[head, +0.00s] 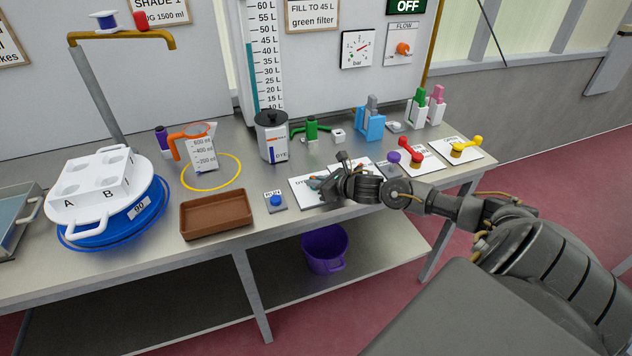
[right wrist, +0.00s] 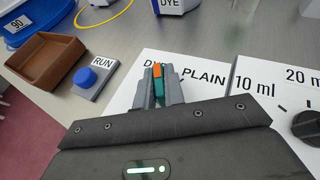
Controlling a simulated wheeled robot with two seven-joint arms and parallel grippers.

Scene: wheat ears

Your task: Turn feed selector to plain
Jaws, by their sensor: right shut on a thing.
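The feed selector is a white plate (head: 303,196) near the front of the bench. In the right wrist view its plate (right wrist: 200,97) carries the labels DYE, partly covered, and PLAIN. Its small teal lever with an orange end (right wrist: 158,72) stands between the two labels. My right gripper (head: 316,182) is over the plate, its jaws shut on the lever, and in the right wrist view the fingertips (right wrist: 158,85) flank it. The lever's base is hidden by the gripper. My left gripper is out of view.
A RUN button (head: 276,201) and brown tray (head: 215,213) sit left of the plate. A dial plate (right wrist: 283,82) marked in ml is close on the right. The DYE pot (head: 272,138) and green tap (head: 312,128) stand behind. Red (head: 415,160) and yellow (head: 466,148) levers are further right.

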